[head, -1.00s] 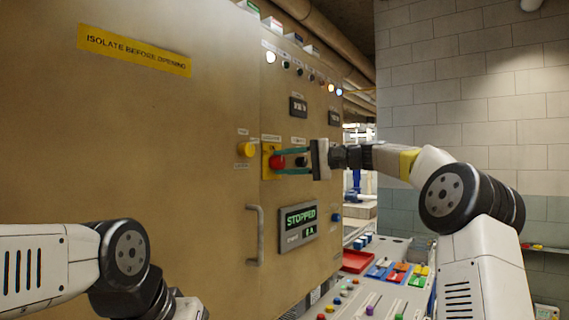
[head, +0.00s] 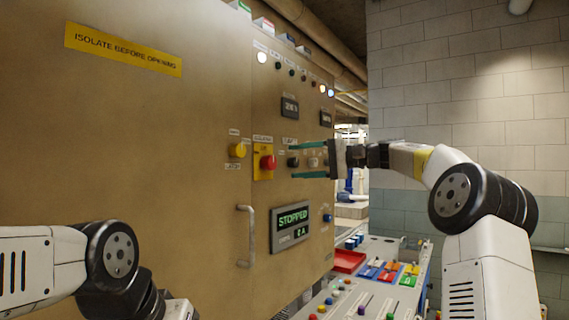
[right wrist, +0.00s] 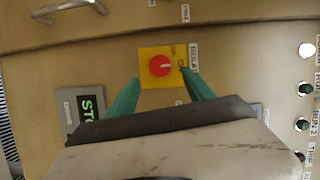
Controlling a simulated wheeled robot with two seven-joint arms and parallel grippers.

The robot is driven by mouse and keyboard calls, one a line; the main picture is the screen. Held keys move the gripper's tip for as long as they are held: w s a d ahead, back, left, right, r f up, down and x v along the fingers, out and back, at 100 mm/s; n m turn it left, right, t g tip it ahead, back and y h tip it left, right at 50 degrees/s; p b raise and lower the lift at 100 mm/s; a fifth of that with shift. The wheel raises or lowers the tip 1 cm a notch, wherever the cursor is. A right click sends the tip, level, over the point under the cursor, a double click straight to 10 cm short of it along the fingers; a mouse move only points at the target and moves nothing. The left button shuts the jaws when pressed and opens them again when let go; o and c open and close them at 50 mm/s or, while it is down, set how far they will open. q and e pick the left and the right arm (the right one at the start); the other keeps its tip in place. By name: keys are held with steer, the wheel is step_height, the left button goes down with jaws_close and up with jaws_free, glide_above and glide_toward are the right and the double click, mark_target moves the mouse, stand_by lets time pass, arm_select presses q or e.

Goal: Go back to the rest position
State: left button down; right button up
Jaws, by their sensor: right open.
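My right gripper (head: 312,160) is open and empty in front of the tan cabinet (head: 150,130). Its green fingers point at the panel, to the right of the red knob (head: 267,162) on its yellow plate. A gap shows between the fingertips and the knob. In the right wrist view the red knob (right wrist: 161,66) sits ahead, between and beyond the two green fingers (right wrist: 160,92), on its yellow plate. My left arm comes in at the lower left of the head view; its gripper is out of view.
A yellow button (head: 237,151), a display reading STOPPED (head: 291,226) and a bar handle (head: 245,236) are on the cabinet face. A sloped console (head: 370,290) with coloured controls and a red tray (head: 347,261) stands below my right arm. A block wall (head: 470,110) is at right.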

steer(key=shift+s+d, duration=0.1)
steer(key=shift+d, duration=0.35)
steer(key=shift+a, duration=0.1)
steer(key=s+a+f+h, duration=0.6)
steer(key=s+f+h, duration=0.1)
steer(key=s+f, duration=0.4)
steer(key=s+d+f+n+t+h, duration=0.1)
steer(key=s+d+f+h, duration=0.2)
steer(key=s+d+f, duration=0.3)
steer(key=s+d+f+n+t+h, duration=0.1)
steer(key=s+d+f+h, duration=0.3)
steer(key=s+f, duration=0.9)
steer(key=s+d, duration=0.2)
steer(key=s, duration=0.2)
steer(key=shift+s+f, duration=0.15)
steer(key=shift+d, duration=0.1)
